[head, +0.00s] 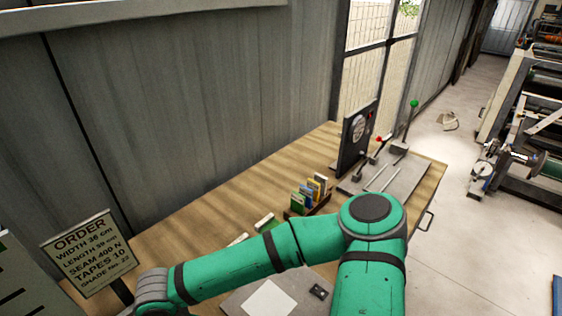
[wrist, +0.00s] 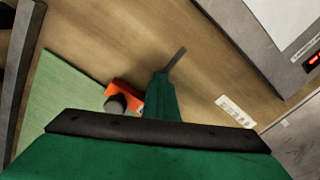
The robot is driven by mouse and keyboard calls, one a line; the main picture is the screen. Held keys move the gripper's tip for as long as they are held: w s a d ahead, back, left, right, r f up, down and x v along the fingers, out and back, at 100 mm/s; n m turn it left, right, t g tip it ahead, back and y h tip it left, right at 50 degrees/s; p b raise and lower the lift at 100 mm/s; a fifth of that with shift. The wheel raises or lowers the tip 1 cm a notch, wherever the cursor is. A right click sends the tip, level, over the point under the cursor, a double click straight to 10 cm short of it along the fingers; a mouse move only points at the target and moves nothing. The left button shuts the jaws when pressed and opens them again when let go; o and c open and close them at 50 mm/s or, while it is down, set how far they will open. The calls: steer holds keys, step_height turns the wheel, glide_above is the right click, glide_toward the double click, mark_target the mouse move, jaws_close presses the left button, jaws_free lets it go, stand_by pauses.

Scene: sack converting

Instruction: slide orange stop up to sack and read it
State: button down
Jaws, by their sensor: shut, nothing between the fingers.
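The orange stop (wrist: 127,94) with its dark round knob (wrist: 115,104) shows in the wrist view, left of my gripper (wrist: 176,60). It lies by the edge of a flat light-green piece (wrist: 60,108); I cannot tell whether this is the sack or a board. My gripper is shut and empty, above the wooden table, to the right of the stop. Whether it touches the stop is hidden by my green wrist. No scale reading by the stop is legible. In the head view my arm hides the gripper and stop.
A grey scale (wrist: 262,45) with a white sheet and red display stands at upper right. A small white label (wrist: 236,110) lies nearby. The head view shows an order sign (head: 88,250), a colour-card rack (head: 313,193) and a dial gauge machine (head: 357,135) on the table.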

steer(key=shift+r, duration=1.25)
steer(key=shift+s+a+r, duration=0.1)
steer(key=shift+s+r, duration=0.05)
steer(key=shift+r, duration=2.05)
